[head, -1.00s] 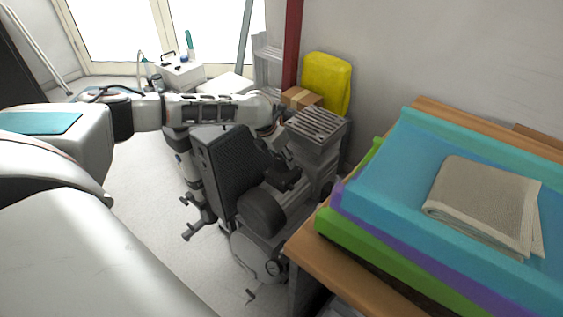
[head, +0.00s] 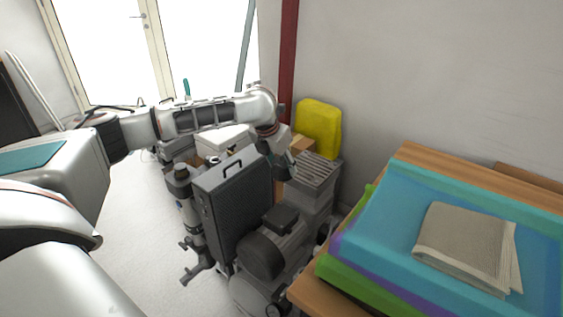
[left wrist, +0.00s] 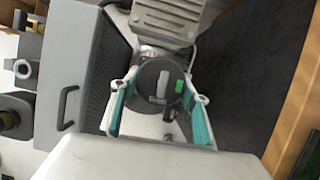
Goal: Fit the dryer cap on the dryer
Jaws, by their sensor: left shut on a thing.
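My left gripper (head: 283,170) points down between the panel with a handle and the finned block. In the left wrist view its teal fingers (left wrist: 160,100) are shut on a dark round piece (left wrist: 151,92) with a pale bar and a green mark, which looks like the dryer cap. In the head view this piece is mostly hidden by the gripper. An upright grey cylinder with a dark top (head: 184,195), which looks like the dryer, stands left of the panel, apart from the gripper. My right gripper is not in view.
The dark grilled panel (head: 240,205) with its top handle stands between the cylinder and the gripper. The finned block (head: 318,172) is close on the gripper's right. A dark motor (head: 262,252) sits in front. A wooden table (head: 340,296) with coloured mats is at right.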

